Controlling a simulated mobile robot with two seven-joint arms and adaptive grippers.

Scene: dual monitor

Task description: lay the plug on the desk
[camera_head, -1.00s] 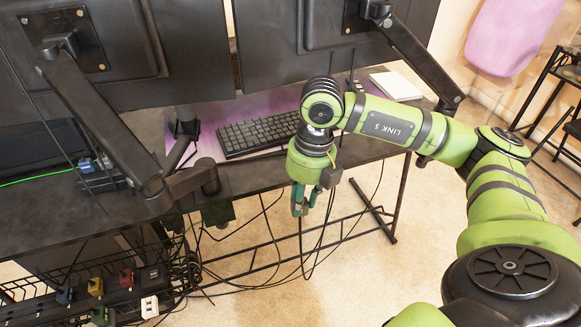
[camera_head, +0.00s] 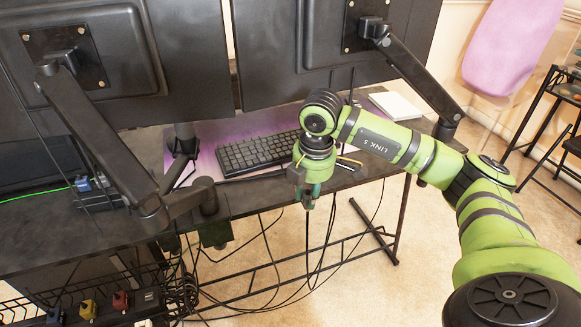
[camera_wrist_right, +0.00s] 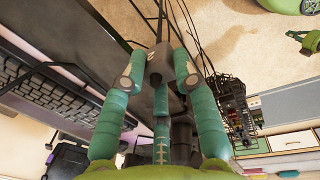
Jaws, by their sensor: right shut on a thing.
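My right gripper (camera_head: 309,198) is at the front edge of the dark desk (camera_head: 75,235), in front of the keyboard. The exact height of the plug against the desk top is hard to tell.
A keyboard (camera_head: 255,153) lies on a purple mat (camera_head: 212,133). Two monitors (camera_head: 185,50) on arms stand over the desk. A power strip with coloured plugs (camera_head: 120,300) is at lower left, beside tangled cables (camera_head: 180,285). Bare desk lies at the left.

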